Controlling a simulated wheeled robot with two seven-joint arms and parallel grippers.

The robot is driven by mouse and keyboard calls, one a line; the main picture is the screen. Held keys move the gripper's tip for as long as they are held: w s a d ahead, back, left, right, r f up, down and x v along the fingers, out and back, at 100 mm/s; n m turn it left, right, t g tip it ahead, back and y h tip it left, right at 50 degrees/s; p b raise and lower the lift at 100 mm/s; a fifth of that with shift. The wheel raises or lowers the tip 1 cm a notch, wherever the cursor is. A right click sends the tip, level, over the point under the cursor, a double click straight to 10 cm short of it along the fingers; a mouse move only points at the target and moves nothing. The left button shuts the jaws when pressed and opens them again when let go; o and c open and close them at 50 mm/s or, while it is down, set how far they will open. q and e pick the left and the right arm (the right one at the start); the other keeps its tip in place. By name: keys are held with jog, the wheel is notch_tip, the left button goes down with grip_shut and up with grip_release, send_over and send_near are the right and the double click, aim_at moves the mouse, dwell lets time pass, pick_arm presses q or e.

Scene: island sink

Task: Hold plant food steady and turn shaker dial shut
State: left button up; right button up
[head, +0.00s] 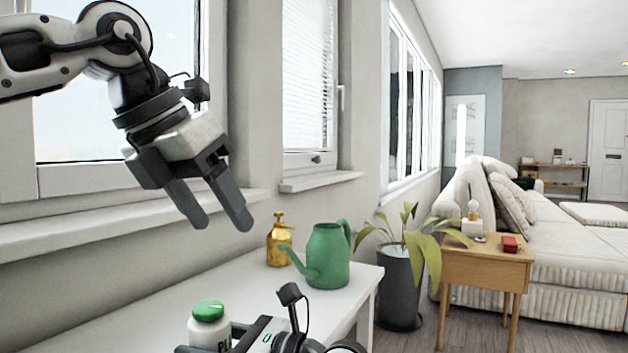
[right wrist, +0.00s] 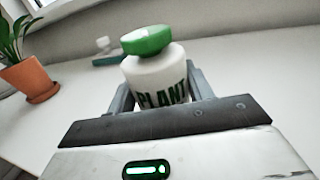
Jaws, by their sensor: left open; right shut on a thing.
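The plant food shaker is a white bottle (head: 208,334) with a green dial (head: 208,311) on top, low in the head view. In the right wrist view the bottle (right wrist: 158,82) shows the word PLANT, with the green dial (right wrist: 146,40) above it. My right gripper (right wrist: 161,90) is shut on the bottle's body, one finger on each side. My left gripper (head: 221,224) is open and empty, above the bottle and apart from it, fingers pointing down. I cannot tell whether the dial is open or shut. The bottle's base is hidden.
A green watering can (head: 328,258) and a brass sprayer (head: 279,240) stand farther along the white table (head: 235,289). A plant in an orange pot (right wrist: 31,81) shows in the right wrist view. The window wall borders the table's left side.

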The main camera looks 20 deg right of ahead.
pick_arm(q)
jog(key=s+d+r+m+h, duration=0.1)
jog(key=d+r+m+h, duration=0.1)
jog(key=d+r+h, duration=0.3)
jog(key=s+d+r+m+g+h, duration=0.1)
jog(key=s+d+r+m+h, duration=0.1)
jog(key=d+r+h, duration=0.3)
jog(key=shift+d+r+m+h, duration=0.4)
jog(key=shift+d+r+m, duration=0.3)
jog(key=shift+r, duration=0.85)
jog(key=shift+a, duration=0.1)
jog(key=shift+w, duration=0.1)
pick_arm(e)
jog(key=o, duration=1.1)
